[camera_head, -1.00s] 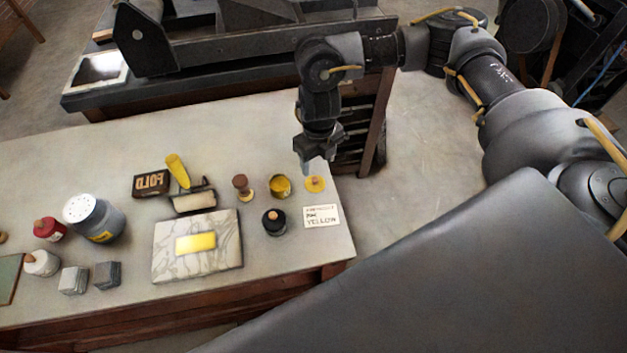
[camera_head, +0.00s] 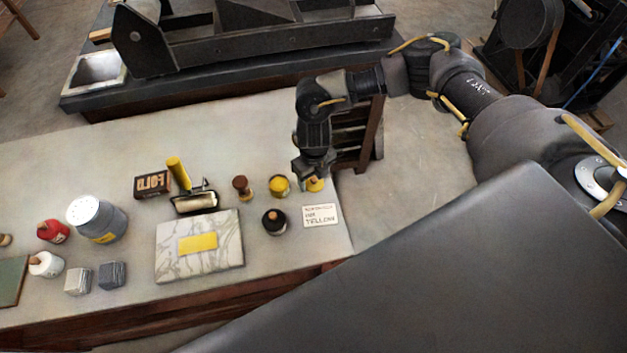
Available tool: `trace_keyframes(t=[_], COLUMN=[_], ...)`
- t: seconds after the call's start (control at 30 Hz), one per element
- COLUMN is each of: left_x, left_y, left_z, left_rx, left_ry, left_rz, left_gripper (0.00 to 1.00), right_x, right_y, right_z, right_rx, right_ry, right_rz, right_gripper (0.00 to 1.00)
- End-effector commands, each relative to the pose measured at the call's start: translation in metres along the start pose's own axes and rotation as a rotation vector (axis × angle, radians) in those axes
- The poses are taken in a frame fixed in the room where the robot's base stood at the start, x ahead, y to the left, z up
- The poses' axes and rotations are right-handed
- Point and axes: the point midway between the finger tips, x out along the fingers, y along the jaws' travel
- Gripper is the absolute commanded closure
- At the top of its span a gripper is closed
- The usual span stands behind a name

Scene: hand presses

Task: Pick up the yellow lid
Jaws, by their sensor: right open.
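The yellow lid (camera_head: 315,185) lies on the table near its right end, just right of a small open tin of yellow ink (camera_head: 279,185). My right gripper (camera_head: 313,177) points down directly over the lid and hides part of it. Its jaws are open around or just above the lid; I cannot tell whether they touch it. My left gripper is not in view.
A card reading "ink yellow" (camera_head: 320,216) lies in front of the lid. A dark wooden-topped jar (camera_head: 274,221), a brown-handled stamp (camera_head: 242,187), a roller (camera_head: 194,201) and a marble slab (camera_head: 213,258) stand to the left. The table (camera_head: 325,250) ends close by on the right.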

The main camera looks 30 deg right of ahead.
Motion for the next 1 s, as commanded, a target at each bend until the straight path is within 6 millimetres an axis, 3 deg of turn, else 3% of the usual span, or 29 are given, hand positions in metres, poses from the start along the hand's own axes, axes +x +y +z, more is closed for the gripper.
trace_keyframes(t=[0.07, 0.5, 0.83, 1.0], left_x=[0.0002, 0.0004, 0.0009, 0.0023], left_y=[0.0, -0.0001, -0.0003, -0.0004], left_z=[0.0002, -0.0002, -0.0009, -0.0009], left_rx=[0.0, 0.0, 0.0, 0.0], left_ry=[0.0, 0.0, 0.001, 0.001], left_rz=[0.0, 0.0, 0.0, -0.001], left_gripper=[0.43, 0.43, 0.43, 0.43], right_x=[-0.0001, 0.0004, 0.0012, -0.0078], right_y=[-0.0001, -0.0001, -0.0005, -0.0004], right_z=[0.0001, -0.0005, -0.0017, -0.0011], right_rx=[0.0, 0.0, 0.0, -0.002], right_ry=[0.0, 0.002, 0.004, 0.004], right_rz=[0.0, 0.0, -0.001, -0.001], right_gripper=[0.42, 1.0, 1.0, 1.0])
